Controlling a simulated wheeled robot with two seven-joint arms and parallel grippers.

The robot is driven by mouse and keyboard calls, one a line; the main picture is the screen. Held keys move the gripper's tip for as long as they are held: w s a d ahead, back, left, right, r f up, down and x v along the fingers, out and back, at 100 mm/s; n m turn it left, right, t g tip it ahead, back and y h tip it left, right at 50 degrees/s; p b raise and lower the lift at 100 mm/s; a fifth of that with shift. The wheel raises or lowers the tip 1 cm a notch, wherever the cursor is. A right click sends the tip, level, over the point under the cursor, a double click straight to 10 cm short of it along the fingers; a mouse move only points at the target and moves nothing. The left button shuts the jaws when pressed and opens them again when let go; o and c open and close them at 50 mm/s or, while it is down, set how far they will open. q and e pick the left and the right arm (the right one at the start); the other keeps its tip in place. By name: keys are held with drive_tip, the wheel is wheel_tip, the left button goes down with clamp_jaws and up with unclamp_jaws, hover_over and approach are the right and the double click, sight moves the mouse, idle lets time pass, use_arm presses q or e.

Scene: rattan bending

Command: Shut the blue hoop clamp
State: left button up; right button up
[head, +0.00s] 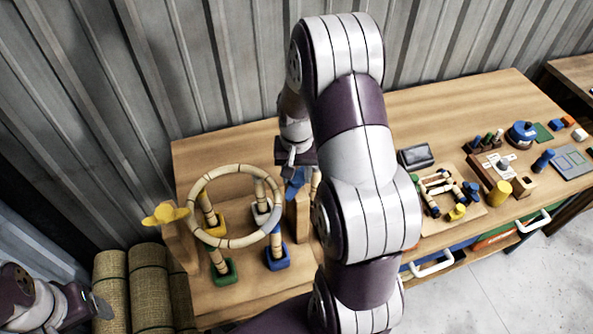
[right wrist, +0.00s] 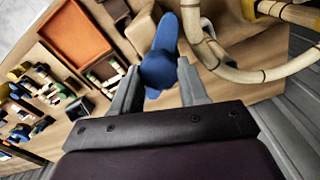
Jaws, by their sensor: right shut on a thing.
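The blue hoop clamp (head: 296,184) has a blue wing-shaped knob on a wooden post (head: 298,220), partly hidden behind my right arm. In the right wrist view the blue knob (right wrist: 161,62) lies between the fingers of my right gripper (right wrist: 158,84), which is shut on it. My right gripper (head: 296,160) comes down on the knob from above in the head view. A rattan hoop (head: 193,190) stands upright beside the post. A yellow clamp knob (head: 165,214) tops the left post (head: 182,243). My left gripper (head: 98,306) is low at the left edge, its jaws unclear.
A black box (head: 416,157) and a board with a rattan frame (head: 470,211) lie to the right. Woven rolls (head: 150,290) stand at the left.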

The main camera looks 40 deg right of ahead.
drive_tip(key=m, duration=0.4)
drive_tip(key=shift+w+d+r+m, duration=0.1)
drive_tip(key=shift+m, duration=2.7)
drive_tip(key=o, duration=0.8)
drive_tip(key=shift+o, duration=1.3)
